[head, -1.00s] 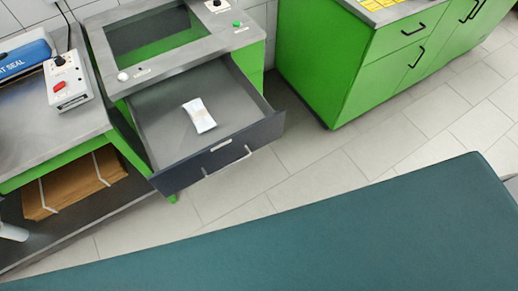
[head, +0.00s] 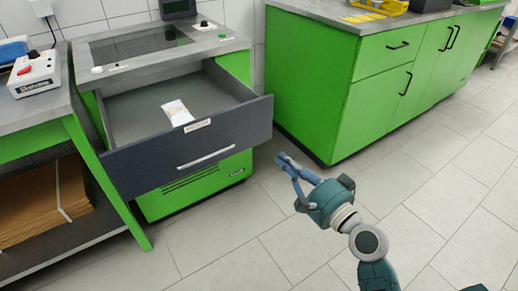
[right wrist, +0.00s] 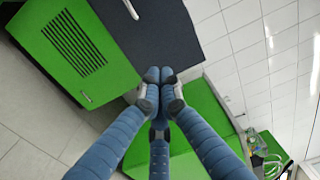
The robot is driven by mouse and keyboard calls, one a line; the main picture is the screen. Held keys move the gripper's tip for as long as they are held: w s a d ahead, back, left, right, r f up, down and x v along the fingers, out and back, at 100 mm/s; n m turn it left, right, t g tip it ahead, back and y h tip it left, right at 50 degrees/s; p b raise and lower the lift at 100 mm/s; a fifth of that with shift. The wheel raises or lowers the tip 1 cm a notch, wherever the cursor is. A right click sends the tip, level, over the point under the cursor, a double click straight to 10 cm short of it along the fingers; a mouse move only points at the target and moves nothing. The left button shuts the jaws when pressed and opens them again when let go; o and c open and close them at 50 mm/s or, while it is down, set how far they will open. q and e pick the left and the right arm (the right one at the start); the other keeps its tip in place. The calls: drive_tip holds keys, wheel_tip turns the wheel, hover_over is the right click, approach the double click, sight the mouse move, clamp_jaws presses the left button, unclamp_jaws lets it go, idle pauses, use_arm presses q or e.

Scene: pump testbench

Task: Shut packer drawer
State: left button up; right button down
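The packer drawer (head: 190,146) stands pulled out of the green packer (head: 205,184), with its dark front and light bar handle (head: 206,157) facing me. A small white packet (head: 177,112) lies inside it. My right gripper (head: 284,160) is to the right of the drawer front and apart from it, with nothing in it. In the right wrist view its blue fingertips (right wrist: 160,75) are together, and the dark drawer front (right wrist: 158,32) shows beyond them at the top. My left gripper is in neither current view.
A green cabinet (head: 330,85) with black handles stands to the right of the packer. A bench with a control box (head: 35,72) and cardboard (head: 45,205) on its shelf stands to the left. Tiled floor (head: 250,225) in front is clear.

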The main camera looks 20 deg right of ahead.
approach(251, 127)
drive_tip(key=w, duration=0.1)
drive_tip(key=x, duration=0.5)
drive_tip(key=shift+w+a+f+b, duration=0.1)
drive_tip(key=shift+a+b, duration=0.2)
use_arm(q)
wheel_tip(251, 127, up, 3)
drive_tip(key=shift+f, duration=0.1)
use_arm(e)
drive_tip(key=shift+w+a, duration=0.1)
drive_tip(key=shift+w, duration=0.25)
